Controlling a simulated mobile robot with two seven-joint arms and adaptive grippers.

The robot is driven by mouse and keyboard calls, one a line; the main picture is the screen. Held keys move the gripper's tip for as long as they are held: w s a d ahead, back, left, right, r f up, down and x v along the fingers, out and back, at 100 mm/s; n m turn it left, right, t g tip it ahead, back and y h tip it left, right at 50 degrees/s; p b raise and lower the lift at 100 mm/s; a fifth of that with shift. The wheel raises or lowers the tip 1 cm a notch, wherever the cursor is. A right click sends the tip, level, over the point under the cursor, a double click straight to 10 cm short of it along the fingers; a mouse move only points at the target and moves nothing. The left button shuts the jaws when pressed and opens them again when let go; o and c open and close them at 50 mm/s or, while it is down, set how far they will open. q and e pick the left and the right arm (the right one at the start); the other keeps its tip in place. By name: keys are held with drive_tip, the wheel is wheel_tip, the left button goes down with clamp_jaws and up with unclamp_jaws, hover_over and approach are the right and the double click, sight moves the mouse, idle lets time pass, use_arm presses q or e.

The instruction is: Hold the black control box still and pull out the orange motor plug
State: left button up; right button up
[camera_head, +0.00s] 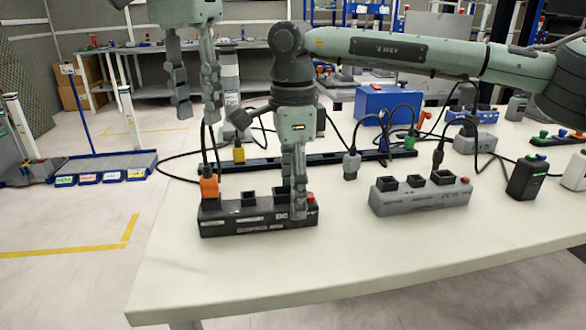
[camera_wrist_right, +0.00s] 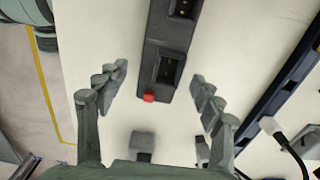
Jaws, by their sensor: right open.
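The black control box (camera_head: 255,222) lies on the white table, its long side roughly across the head view. The orange motor plug (camera_head: 209,187) stands upright in the socket at its left end, with a dark cable rising from it. My left gripper (camera_head: 197,108) is open and empty above the plug, its fingers pointing down. My right gripper (camera_head: 294,195) is at the box's right end, one finger in front of it. In the right wrist view, its open fingers flank the end of the black box (camera_wrist_right: 150,60), with gaps at both sides.
A grey socket box (camera_head: 420,196) stands to the right of the black one, with a black plug (camera_head: 525,178) beyond. A dark rail (camera_head: 260,162), a yellow plug (camera_head: 239,153) and a blue case (camera_head: 388,104) lie behind. The table front is clear.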

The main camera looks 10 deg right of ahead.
sight(206, 165)
drive_tip(key=shift+f, duration=0.75)
drive_tip(key=c, duration=1.3)
use_arm(q)
drive_tip(key=shift+o, duration=0.9)
use_arm(e)
drive_tip(key=shift+c, duration=0.6)
use_arm(q)
drive_tip(key=m, duration=0.5)
drive_tip(key=shift+d+f, duration=0.1)
drive_tip(key=shift+f, duration=0.1)
drive_tip(key=m, duration=0.5)
drive_tip(key=shift+w+f, duration=0.15)
drive_tip(key=shift+m, duration=0.3)
wheel_tip(206, 165, down, 12)
drive_tip(key=shift+r, duration=0.1)
